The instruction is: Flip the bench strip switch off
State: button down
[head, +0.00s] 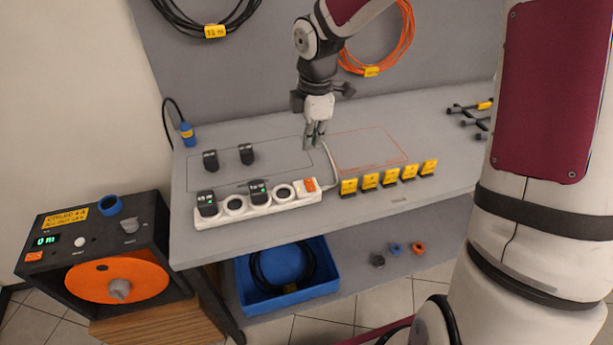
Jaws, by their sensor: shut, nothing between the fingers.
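The bench strip (234,216) is a white power strip near the front edge of the grey bench (210,249). Two black plugs sit in it, and white round sockets show between them. Its orange switch (310,185) is at the right end. I cannot tell which way the switch is tipped. My gripper (315,146) is shut and empty, pointing down behind the switch and apart from it in the picture. The strip's white cable (330,163) runs from the right end back past my fingers.
Two black adapters (246,154) stand behind the strip. Several yellow tags (389,177) stand in a row to the right. A blue connector (187,134) is at the back left. Cable coils (384,45) hang on the wall. A blue crate (313,277) and an orange reel (123,277) are lower down.

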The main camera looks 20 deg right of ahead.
aim_at(308, 183)
jog(key=f, duration=0.4)
jog(key=w+f, duration=0.1)
jog(key=f, duration=0.7)
jog(key=shift+w+f, duration=0.25)
jog(key=shift+f, duration=0.1)
jog(key=shift+w+f, duration=0.1)
jog(key=shift+f, duration=0.45)
jog(key=shift+w+f+b, duration=0.2)
jog(key=shift+f+b, duration=0.15)
jog(key=shift+f, duration=0.15)
jog(key=shift+s+r, duration=0.1)
jog(key=shift+s, duration=0.1)
